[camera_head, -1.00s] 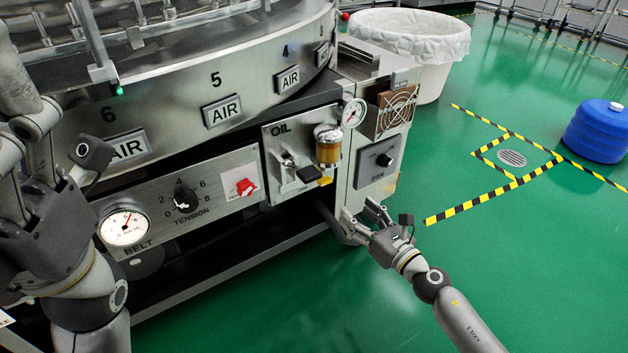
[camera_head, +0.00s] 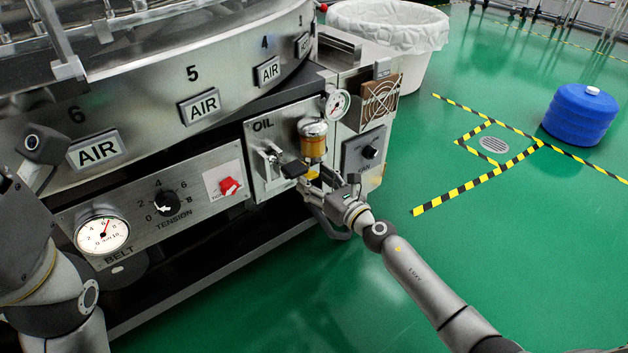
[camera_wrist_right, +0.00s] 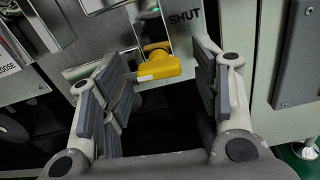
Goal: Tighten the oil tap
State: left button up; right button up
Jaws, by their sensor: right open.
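The oil tap is a small yellow handle (camera_head: 312,174) below the amber oil jar (camera_head: 313,146) on the OIL panel (camera_head: 262,160). In the right wrist view the yellow handle (camera_wrist_right: 158,66) lies nearly level, left of the word SHUT. My right gripper (camera_head: 312,186) is just below and in front of it, partly hiding it. In the wrist view the right gripper (camera_wrist_right: 158,58) is open, with one finger on each side of the handle and visible gaps; no contact shows.
The fan box (camera_head: 364,150) stands close right of the tap. A tension knob (camera_head: 166,201), a red switch (camera_head: 229,186) and a belt gauge (camera_head: 102,235) are to the left. A white bin (camera_head: 400,40) stands behind.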

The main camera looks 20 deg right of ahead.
jog(key=shift+w+a, duration=0.15)
jog(key=shift+w, duration=0.2)
jog(key=c, duration=1)
